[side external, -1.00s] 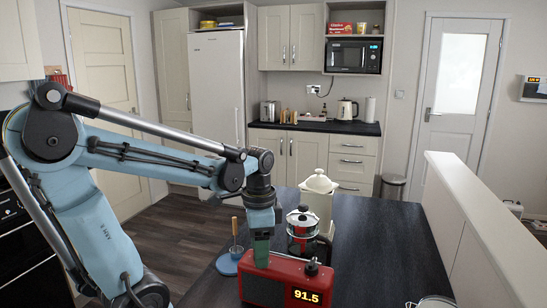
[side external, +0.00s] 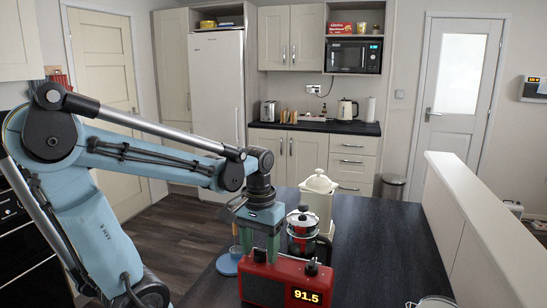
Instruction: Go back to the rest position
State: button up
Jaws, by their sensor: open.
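My gripper (side external: 259,252) points straight down over the dark counter, at the end of my blue arm. Its two green fingers are spread apart, left and right in the picture, and it is open. A red radio (side external: 313,277) with a lit display reading 91.5 stands directly below or between the fingertips. A dark knob shows between the fingers. I cannot tell whether the fingers touch the radio.
A red and silver lidded pot (side external: 301,238) stands close to the right of my gripper, with a cream canister (side external: 319,198) behind it. A blue round stand (side external: 228,264) is to the left. The counter (side external: 385,250) is clear on the right.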

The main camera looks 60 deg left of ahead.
jog(key=n, duration=0.3)
jog(key=shift+n, duration=0.3)
dwell(0.4)
jog(key=m, duration=0.5)
jog(key=shift+m, duration=0.3)
jog(key=m, duration=0.5)
dwell(0.5)
